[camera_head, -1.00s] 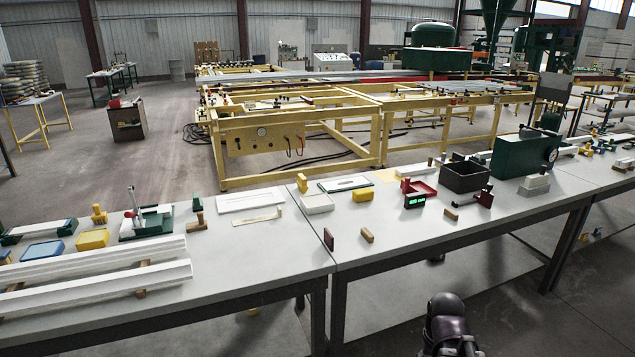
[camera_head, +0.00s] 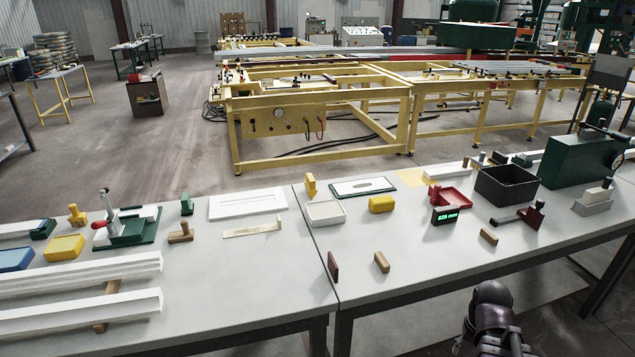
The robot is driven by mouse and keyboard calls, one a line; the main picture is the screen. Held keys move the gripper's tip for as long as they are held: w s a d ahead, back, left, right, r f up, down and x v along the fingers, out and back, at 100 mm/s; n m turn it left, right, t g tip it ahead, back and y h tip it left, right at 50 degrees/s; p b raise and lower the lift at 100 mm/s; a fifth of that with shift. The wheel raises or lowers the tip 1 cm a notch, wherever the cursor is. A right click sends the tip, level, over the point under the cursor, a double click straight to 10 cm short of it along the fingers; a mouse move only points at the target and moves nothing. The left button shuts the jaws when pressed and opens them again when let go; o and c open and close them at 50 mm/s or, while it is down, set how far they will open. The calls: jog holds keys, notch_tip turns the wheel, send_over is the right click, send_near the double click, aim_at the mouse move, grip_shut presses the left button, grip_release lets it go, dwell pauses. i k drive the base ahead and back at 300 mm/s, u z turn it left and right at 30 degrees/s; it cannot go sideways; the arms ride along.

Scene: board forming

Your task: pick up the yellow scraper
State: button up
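Several yellow items lie on the long grey work tables, and I cannot tell for sure which is the scraper. A small upright yellow tool (camera_head: 311,185) stands near the back edge, just right of the table seam, and looks most like one. A yellow piece with a knob-like top (camera_head: 78,214) stands at the left. A rounded yellow block (camera_head: 381,203) lies right of the white tray. None of them is held in what I see. A dark part of my arm shows at the bottom right, apart from the tables; no gripper fingers are visible.
A white tray (camera_head: 326,213), brown block (camera_head: 381,262) and dark red block (camera_head: 333,266) are near the seam. A black bin (camera_head: 506,185) and green box (camera_head: 581,163) stand right. White rails (camera_head: 80,275) lie left.

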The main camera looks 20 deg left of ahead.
aim_at(311, 184)
jog(key=u, duration=0.25)
jog(key=i, duration=0.85)
jog(key=u, duration=0.6)
jog(key=i, duration=0.75)
jog(key=u, duration=0.3)
